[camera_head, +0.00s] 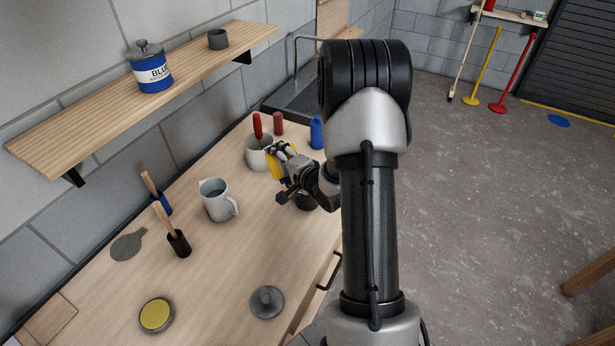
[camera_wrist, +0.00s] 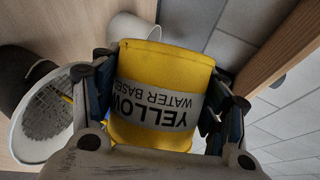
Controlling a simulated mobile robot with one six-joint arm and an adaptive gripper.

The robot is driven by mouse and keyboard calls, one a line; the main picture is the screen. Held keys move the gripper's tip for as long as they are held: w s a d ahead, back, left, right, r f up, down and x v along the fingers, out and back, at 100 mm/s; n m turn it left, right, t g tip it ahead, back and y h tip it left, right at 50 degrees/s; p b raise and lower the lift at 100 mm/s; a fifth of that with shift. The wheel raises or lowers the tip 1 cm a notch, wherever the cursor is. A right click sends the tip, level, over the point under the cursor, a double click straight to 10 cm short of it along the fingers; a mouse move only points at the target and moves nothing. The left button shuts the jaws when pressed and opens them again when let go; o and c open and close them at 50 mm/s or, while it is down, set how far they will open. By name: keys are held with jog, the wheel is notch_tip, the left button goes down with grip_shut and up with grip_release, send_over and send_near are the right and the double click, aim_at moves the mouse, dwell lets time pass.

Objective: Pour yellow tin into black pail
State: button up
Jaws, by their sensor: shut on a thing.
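The yellow tin (camera_wrist: 165,60) fills the middle of the wrist view, with its label upside down there. My gripper (camera_wrist: 166,92) is shut on it, one finger on each side. In the head view, my gripper (camera_head: 283,154) holds the tin (camera_head: 276,167) above the bench, close to a pale pot; its exact tilt is unclear. A dark round thing (camera_head: 306,203), possibly the black pail, shows partly below my wrist and is mostly hidden. A black round thing (camera_wrist: 18,75) is at the left of the wrist view; I cannot tell whether it is the same.
The pale pot (camera_head: 256,158) has a red-handled tool (camera_head: 257,126) in it. A pale jug (camera_head: 217,204), a black holder with a wooden handle (camera_head: 179,244), a yellow-topped round tin (camera_head: 156,315) and a grey lid (camera_head: 266,302) stand on the bench. The front middle of the bench is clear.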

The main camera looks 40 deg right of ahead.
jog(key=shift+s+d+r, duration=0.1)
jog(key=shift+d+r, duration=0.1)
jog(key=shift+d, duration=0.1)
jog(key=shift+s+d+f+m+t+y, duration=0.1)
jog(key=shift+d+f+m+t+y, duration=0.1)
jog(key=shift+f+m+t+y, duration=0.4)
dwell(1.2)
jog(key=shift+r, duration=0.35)
